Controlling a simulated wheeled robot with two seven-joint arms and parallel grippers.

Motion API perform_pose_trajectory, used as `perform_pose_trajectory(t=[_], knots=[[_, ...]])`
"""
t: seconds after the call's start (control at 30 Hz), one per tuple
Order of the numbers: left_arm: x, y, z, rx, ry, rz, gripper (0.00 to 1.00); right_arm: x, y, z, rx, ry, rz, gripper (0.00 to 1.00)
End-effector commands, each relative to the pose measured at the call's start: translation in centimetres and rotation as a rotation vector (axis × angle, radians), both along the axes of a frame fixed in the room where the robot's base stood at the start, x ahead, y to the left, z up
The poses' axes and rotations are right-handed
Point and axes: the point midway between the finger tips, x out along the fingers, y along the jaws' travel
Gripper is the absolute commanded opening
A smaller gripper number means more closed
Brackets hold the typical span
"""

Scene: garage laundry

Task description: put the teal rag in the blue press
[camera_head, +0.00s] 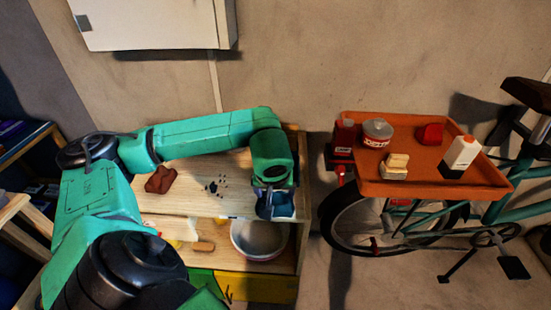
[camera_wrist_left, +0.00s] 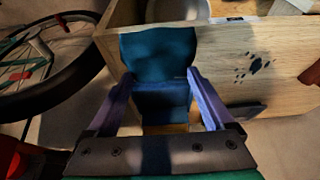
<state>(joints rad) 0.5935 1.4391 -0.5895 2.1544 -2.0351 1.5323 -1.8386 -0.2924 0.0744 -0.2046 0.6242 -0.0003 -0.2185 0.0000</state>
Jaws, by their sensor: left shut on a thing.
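My left gripper (camera_head: 275,204) is at the right front corner of the wooden bench. It is shut on the teal rag (camera_head: 284,211). In the left wrist view the teal rag (camera_wrist_left: 158,55) spreads beyond the fingertips (camera_wrist_left: 160,82) and shows dark blue between the fingers, next to the bench edge. I cannot tell whether the rag touches the bench. A blue-edged unit (camera_head: 30,142) stands at the far left, partly cut off; I cannot tell whether it is the blue press. My right gripper is not in view.
A metal basin (camera_head: 260,240) sits on the shelf below. A bicycle (camera_head: 400,225) and a loaded orange tray (camera_head: 430,184) stand right. A white cabinet (camera_head: 155,25) hangs above.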

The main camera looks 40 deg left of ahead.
Motion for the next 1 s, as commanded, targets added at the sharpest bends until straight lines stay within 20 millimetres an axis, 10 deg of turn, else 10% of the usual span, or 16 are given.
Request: perform_pose_trajectory(t=[0.4, 1.0], knots=[[8.1, 6.0, 0.3, -0.002, 0.0, -0.001, 0.31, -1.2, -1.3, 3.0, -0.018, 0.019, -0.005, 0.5], [12.2, 9.2, -1.5, 0.001, 0.001, -0.005, 0.31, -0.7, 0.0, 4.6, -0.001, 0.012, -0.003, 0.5]])
